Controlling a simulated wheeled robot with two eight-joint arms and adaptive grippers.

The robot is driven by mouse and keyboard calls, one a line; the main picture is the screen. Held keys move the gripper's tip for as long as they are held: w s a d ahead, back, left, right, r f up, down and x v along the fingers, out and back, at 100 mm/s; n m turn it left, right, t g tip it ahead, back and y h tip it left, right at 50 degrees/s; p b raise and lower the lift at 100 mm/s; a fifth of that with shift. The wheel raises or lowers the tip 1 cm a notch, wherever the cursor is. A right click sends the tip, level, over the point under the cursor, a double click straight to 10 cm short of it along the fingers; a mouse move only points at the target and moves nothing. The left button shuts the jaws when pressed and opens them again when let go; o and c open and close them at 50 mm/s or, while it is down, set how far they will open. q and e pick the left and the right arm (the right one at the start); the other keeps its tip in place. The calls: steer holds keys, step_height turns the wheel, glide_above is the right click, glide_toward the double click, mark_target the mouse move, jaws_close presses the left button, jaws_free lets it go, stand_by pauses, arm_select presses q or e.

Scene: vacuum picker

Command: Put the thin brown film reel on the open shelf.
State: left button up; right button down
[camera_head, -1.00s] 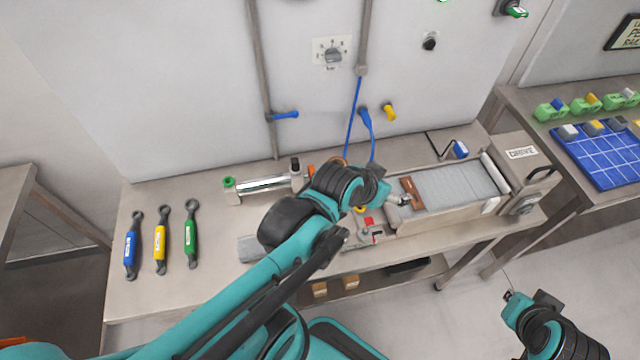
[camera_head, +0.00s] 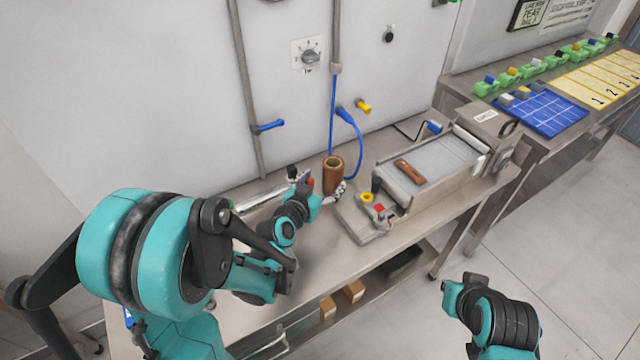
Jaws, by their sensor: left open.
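A brown hollow cylinder (camera_head: 333,177), which looks like the film reel, stands upright on the steel bench near the wall. My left gripper (camera_head: 335,195) is open low beside the reel's base, on its near side. The picture is too small to tell whether the fingers touch the reel or are around it. Under the bench top is an open lower shelf (camera_head: 325,328), partly hidden by my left arm. My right gripper (camera_head: 450,288) is at the lower right, over the floor and away from the bench; its fingers are too small to read.
A small fixture with a yellow ring (camera_head: 367,197) is in front. Small brown boxes (camera_head: 353,291) sit below the bench top. A blue hose (camera_head: 352,140) hangs behind.

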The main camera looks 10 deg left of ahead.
mark_target(330, 173)
arm_select(q)
steer(key=shift+w+f, duration=0.2)
steer(key=shift+w, duration=0.2)
steer(key=shift+b+x, duration=0.35)
steer(key=shift+x, duration=0.7)
steer(key=b+x, duration=0.1)
steer(key=x, duration=0.4)
steer(key=shift+b, duration=0.4)
steer(key=shift+s+r, duration=0.1)
steer(key=c, duration=1.5)
